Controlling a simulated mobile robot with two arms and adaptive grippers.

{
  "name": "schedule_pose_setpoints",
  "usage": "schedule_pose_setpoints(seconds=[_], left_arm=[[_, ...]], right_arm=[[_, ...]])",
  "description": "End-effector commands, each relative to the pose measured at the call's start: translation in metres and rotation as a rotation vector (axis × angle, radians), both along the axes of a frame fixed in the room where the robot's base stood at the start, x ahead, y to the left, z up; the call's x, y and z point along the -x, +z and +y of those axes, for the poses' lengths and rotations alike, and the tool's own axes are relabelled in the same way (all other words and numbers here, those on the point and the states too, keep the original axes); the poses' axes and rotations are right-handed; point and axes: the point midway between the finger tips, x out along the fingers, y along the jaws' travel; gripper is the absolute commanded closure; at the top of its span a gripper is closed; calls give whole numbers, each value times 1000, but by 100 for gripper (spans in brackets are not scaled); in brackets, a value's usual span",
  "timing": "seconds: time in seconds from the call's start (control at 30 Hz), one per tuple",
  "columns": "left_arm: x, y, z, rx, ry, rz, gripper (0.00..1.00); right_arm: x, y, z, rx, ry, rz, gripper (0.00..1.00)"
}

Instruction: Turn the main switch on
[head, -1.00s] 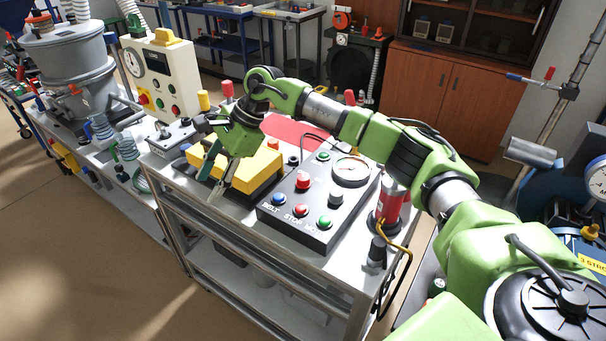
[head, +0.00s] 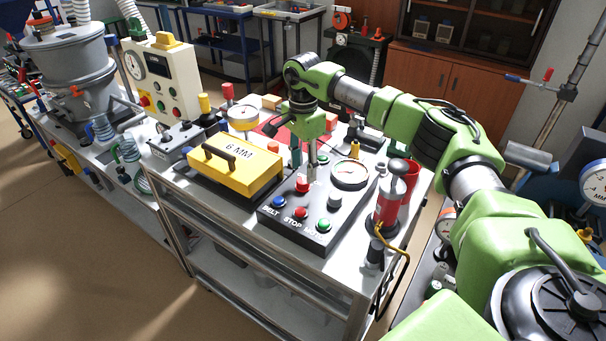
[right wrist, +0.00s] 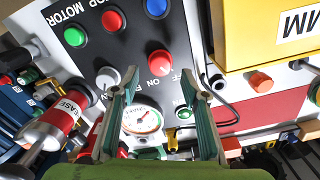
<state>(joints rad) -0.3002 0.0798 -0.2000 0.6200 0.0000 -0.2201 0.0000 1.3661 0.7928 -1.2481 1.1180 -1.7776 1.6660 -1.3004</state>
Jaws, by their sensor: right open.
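A black control box (head: 268,216) lies on the metal cart. Its red knob (head: 302,184) stands behind a row of blue, red and green buttons. In the right wrist view the red knob (right wrist: 160,63) has ON and OFF lettering beside it, seen upside down; I take it for the main switch. My right gripper (head: 312,175) points down just above and behind the knob. The right wrist view shows the gripper (right wrist: 163,90) open and empty, with the knob ahead between its fingertips and apart from them. My left gripper is out of view.
A yellow 6 MM block (head: 232,168) with a black handle sits left of the control box. A dial gauge (head: 350,175) and a grey knob (head: 335,200) are on the box's right side. A red grease cylinder (head: 390,200) stands close to its right.

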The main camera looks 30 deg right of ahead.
Motion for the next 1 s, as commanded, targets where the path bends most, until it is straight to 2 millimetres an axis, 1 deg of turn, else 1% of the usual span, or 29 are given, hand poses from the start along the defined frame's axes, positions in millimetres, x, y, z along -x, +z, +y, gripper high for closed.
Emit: schedule_pose_setpoints(seconds=[0.03,0.1,0.2,0.3,0.4,0.63,0.67,0.7,0.8,1.0], left_arm=[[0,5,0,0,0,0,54],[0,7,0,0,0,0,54],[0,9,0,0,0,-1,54],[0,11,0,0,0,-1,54],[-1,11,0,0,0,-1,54],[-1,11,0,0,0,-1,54],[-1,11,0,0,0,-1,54],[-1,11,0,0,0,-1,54],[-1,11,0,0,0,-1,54],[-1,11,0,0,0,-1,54]], right_arm=[[1,-8,0,0,0,3,59],[1,-19,0,0,0,2,59],[0,-31,0,0,-1,1,59],[0,-38,0,0,-1,-1,59],[0,-42,0,-1,0,-1,59],[0,-43,1,-1,0,-2,59],[0,-43,1,-1,0,-2,64],[0,-43,1,-1,0,-2,74],[0,-43,1,-1,0,-2,97],[0,-43,1,-1,-3,-2,97]])
